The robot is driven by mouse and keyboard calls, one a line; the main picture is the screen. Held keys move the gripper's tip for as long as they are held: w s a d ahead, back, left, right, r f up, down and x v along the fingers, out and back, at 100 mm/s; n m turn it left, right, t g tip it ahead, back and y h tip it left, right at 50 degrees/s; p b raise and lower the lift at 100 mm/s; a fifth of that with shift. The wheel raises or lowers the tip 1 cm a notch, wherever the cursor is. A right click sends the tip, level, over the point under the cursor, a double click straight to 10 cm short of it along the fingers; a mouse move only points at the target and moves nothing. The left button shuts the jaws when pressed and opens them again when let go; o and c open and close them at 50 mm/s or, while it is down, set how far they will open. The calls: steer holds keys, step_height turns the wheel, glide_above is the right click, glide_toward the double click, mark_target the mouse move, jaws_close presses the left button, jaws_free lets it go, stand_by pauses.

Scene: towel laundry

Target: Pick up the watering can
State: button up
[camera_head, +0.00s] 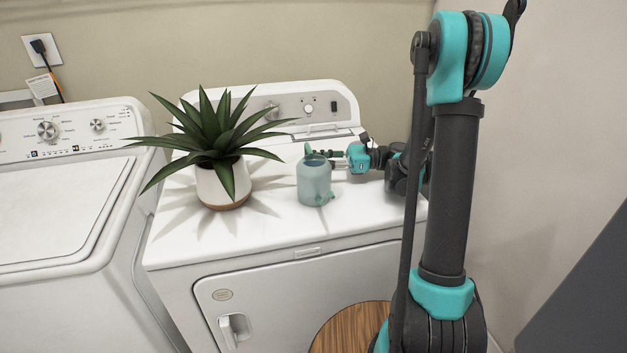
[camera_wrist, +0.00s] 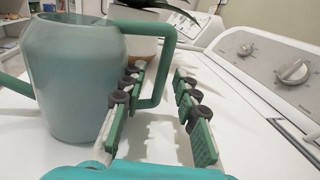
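The blue-grey watering can (camera_head: 314,182) stands upright on the white dryer top, right of the potted plant. In the wrist view the can (camera_wrist: 78,80) fills the left side, with its green handle (camera_wrist: 163,66) facing the camera side and its spout cut off at the left edge. My gripper (camera_head: 331,160) is level with the upper can, at its right rear in the head view. In the wrist view my gripper (camera_wrist: 158,82) is open. The upright bar of the handle shows between the two fingers, with the left finger beside the can body. I cannot tell whether either finger touches it.
A spiky plant in a white pot (camera_head: 223,183) stands left of the can. The dryer's control panel (camera_head: 310,106) rises behind, close to the gripper's right side in the wrist view. A washer (camera_head: 60,200) stands at left. The dryer top's front is clear.

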steer(key=shift+s+a+r, duration=0.1)
steer(key=shift+a+r, duration=0.05)
steer(key=shift+a, duration=2.95)
jaws_close()
